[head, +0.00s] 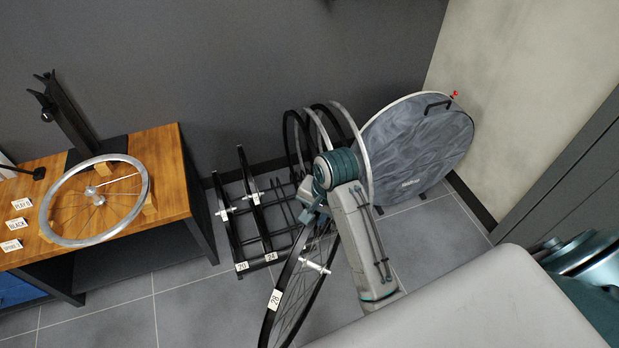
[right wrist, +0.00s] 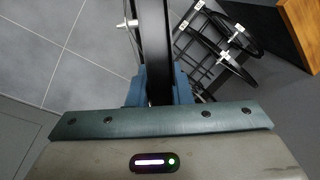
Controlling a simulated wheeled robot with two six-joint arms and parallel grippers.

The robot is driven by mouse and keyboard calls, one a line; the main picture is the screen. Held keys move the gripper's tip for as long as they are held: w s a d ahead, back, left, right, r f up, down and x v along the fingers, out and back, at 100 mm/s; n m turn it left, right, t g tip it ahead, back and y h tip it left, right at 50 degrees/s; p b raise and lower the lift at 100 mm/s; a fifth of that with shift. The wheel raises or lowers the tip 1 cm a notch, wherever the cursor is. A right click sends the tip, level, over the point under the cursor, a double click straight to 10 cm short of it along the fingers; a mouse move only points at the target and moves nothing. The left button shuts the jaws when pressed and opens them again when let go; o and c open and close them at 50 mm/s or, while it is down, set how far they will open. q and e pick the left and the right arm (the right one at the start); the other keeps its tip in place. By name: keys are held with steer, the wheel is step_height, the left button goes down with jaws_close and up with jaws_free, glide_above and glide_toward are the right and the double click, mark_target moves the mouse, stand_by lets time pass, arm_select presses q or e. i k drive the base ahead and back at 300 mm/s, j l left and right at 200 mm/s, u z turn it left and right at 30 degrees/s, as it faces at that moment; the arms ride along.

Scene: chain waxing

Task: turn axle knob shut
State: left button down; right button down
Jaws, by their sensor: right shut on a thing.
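My right gripper (head: 316,200) is shut on the rim of a black wheel (head: 268,325) with a white number tag. The wheel hangs tilted below the gripper, its silver hub (head: 315,266) showing. In the right wrist view, the black rim (right wrist: 153,40) passes between the blue jaws (right wrist: 157,88). I cannot make out an axle knob in either view. A silver wheel (head: 143,200) rests on wooden blocks on the workbench, with its hub (head: 91,190) in view. My left gripper is not in view.
A black floor rack (head: 262,235) with number tags holds several wheels by the wall. A grey round wheel bag (head: 420,150) leans behind my right arm. The wooden workbench (head: 165,160) carries a black stand (head: 68,112) and label cards (head: 17,225).

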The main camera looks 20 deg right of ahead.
mark_target(48, 116)
steer(key=i+j, duration=0.15)
steer(key=j, duration=0.3)
steer(key=i+j+z, duration=0.1)
steer(key=j, duration=0.35)
steer(key=i+j, duration=0.15)
steer(key=j, duration=0.3)
steer(key=i+j+z, duration=0.1)
steer(key=j, duration=0.35)
steer(key=i+j, duration=0.15)
steer(key=j, duration=0.35)
steer(key=i+j+z, duration=0.1)
steer(key=j, duration=0.35)
